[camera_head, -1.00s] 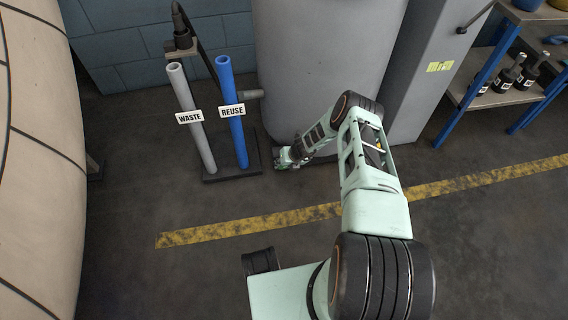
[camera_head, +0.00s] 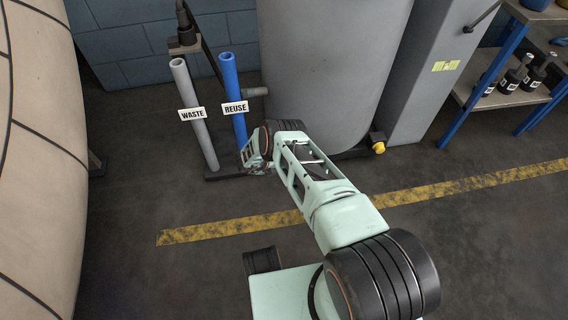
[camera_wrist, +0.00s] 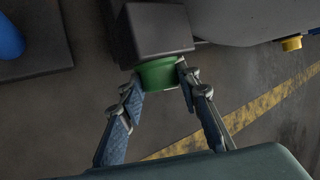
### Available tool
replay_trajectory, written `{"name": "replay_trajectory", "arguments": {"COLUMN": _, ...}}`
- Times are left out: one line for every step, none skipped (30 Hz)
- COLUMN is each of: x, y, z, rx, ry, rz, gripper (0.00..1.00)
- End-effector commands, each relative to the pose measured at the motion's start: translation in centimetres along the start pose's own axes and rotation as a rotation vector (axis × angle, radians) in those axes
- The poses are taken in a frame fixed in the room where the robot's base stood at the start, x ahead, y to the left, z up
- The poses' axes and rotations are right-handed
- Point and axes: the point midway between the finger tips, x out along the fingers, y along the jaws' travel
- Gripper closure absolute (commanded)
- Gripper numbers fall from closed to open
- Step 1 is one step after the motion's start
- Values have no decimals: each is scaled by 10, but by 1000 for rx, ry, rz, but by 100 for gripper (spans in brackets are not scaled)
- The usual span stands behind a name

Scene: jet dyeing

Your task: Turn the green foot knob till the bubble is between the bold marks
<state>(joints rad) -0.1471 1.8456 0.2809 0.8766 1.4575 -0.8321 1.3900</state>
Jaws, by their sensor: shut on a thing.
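The green foot knob (camera_wrist: 160,74) shows in the wrist view under a dark block (camera_wrist: 152,32). My gripper (camera_wrist: 161,80) has one finger on each side of the knob and is shut on it. In the head view my own arm covers the green knob and most of my gripper. No bubble or bold marks can be seen in either view.
A yellow knob (camera_head: 379,147) sits at the grey tank's (camera_head: 325,70) base, right of my arm. The grey WASTE pipe (camera_head: 197,120) and blue REUSE pipe (camera_head: 233,100) stand close on the left. The floor in front, with its yellow stripe (camera_head: 440,190), is clear.

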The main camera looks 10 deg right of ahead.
Motion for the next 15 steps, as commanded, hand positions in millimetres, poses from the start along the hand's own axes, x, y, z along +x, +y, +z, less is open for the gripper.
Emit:
{"name": "replay_trajectory", "arguments": {"x": 0, "y": 2, "z": -1, "rx": -7, "ry": 0, "rz": -18, "gripper": 94}}
{"name": "replay_trajectory", "arguments": {"x": 0, "y": 2, "z": 0, "rx": -12, "ry": -1, "rz": -29, "gripper": 94}}
{"name": "replay_trajectory", "arguments": {"x": 0, "y": 2, "z": 0, "rx": -17, "ry": -2, "rz": -42, "gripper": 94}}
{"name": "replay_trajectory", "arguments": {"x": 1, "y": 2, "z": -1, "rx": -22, "ry": -1, "rz": -52, "gripper": 94}}
{"name": "replay_trajectory", "arguments": {"x": 1, "y": 2, "z": 0, "rx": -25, "ry": -2, "rz": -60, "gripper": 94}}
{"name": "replay_trajectory", "arguments": {"x": 1, "y": 2, "z": 0, "rx": -29, "ry": -2, "rz": -70, "gripper": 94}}
{"name": "replay_trajectory", "arguments": {"x": 1, "y": 2, "z": 0, "rx": -31, "ry": -1, "rz": -78, "gripper": 94}}
{"name": "replay_trajectory", "arguments": {"x": 1, "y": 2, "z": 0, "rx": -35, "ry": -1, "rz": -83, "gripper": 94}}
{"name": "replay_trajectory", "arguments": {"x": 1, "y": 2, "z": 0, "rx": -38, "ry": -2, "rz": -90, "gripper": 94}}
{"name": "replay_trajectory", "arguments": {"x": 0, "y": 2, "z": 0, "rx": -39, "ry": -2, "rz": -96, "gripper": 94}}
{"name": "replay_trajectory", "arguments": {"x": 0, "y": 2, "z": 0, "rx": -41, "ry": -2, "rz": -101, "gripper": 94}}
{"name": "replay_trajectory", "arguments": {"x": 1, "y": 2, "z": 0, "rx": -43, "ry": -1, "rz": -106, "gripper": 94}}
{"name": "replay_trajectory", "arguments": {"x": 1, "y": 2, "z": 0, "rx": -45, "ry": -1, "rz": -109, "gripper": 94}}
{"name": "replay_trajectory", "arguments": {"x": 1, "y": 2, "z": 0, "rx": -46, "ry": -1, "rz": -111, "gripper": 94}}
{"name": "replay_trajectory", "arguments": {"x": 1, "y": 2, "z": 0, "rx": -47, "ry": -2, "rz": -114, "gripper": 94}}
